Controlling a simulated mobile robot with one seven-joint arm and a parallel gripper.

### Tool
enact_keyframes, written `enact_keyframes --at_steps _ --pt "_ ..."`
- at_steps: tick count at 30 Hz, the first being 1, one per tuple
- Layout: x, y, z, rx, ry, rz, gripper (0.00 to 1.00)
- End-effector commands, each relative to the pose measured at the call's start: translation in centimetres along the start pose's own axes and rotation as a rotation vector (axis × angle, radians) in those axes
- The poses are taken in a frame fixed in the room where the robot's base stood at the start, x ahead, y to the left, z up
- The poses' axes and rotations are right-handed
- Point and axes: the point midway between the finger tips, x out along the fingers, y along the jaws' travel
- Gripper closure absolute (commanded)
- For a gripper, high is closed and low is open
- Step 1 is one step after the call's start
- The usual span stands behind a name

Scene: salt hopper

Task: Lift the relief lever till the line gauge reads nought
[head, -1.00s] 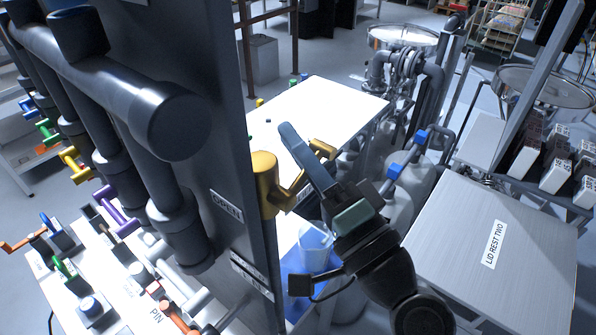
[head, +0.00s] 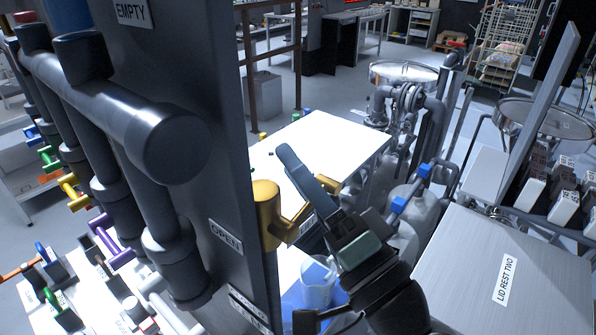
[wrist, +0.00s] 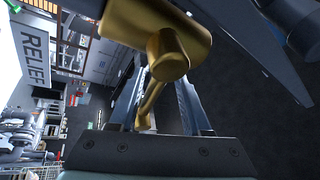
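The relief lever is a yellow lever (head: 267,215) with a round hub on the side of a dark upright panel (head: 215,130). Its bar reaches out to the right and angles upward. My gripper (head: 305,178) is at the outer part of this bar, one finger passing in front of it. In the wrist view the lever's hub (wrist: 168,55) is large, and its bar runs between my two spread fingers (wrist: 158,100), with gaps beside it. The gripper looks open around the bar. A "RELIEF" sign (wrist: 34,55) shows at left. I see no line gauge.
An "OPEN" label (head: 226,237) sits below the hub. Dark pipes (head: 130,130) fill the left. A white table (head: 345,135) lies behind my gripper. A clear jug (head: 318,282) stands below it. A metal top marked "LID REST TWO" (head: 460,285) is at right.

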Motion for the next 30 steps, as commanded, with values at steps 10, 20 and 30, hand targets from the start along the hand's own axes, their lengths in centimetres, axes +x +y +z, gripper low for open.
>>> enact_keyframes --at_steps 10,20,30 --pt "-1.9 0.1 -0.1 -0.003 0.005 -0.003 0.56" --pt "-9.1 0.3 0.0 -0.004 0.007 0.001 0.56" --pt "-12.9 0.1 0.0 -0.001 0.001 0.000 0.56"
